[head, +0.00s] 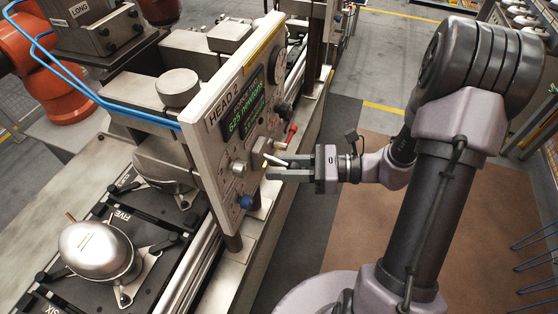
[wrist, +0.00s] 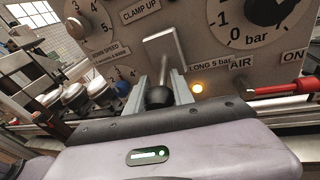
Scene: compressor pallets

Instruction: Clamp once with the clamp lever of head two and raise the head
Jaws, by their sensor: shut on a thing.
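The head two panel (head: 222,128) is a pale upright board marked HEAD 2, with a green display reading what looks like 625 newtons. My gripper (head: 267,167) reaches it from the right, at its lower part. In the wrist view my gripper (wrist: 160,92) is shut on the black ball knob (wrist: 159,98) of the clamp lever. The lever's bent bright metal rod (wrist: 166,42) rises from the knob, below the CLAMP UP label (wrist: 141,12). In the head view the fingers largely hide the knob.
A red-handled lever (head: 291,131) sits just above my gripper; in the wrist view it lies right, under AIR and ON. A blue knob (head: 246,202) is below. A silver compressor (head: 98,251) stands on a black pallet, left of the panel.

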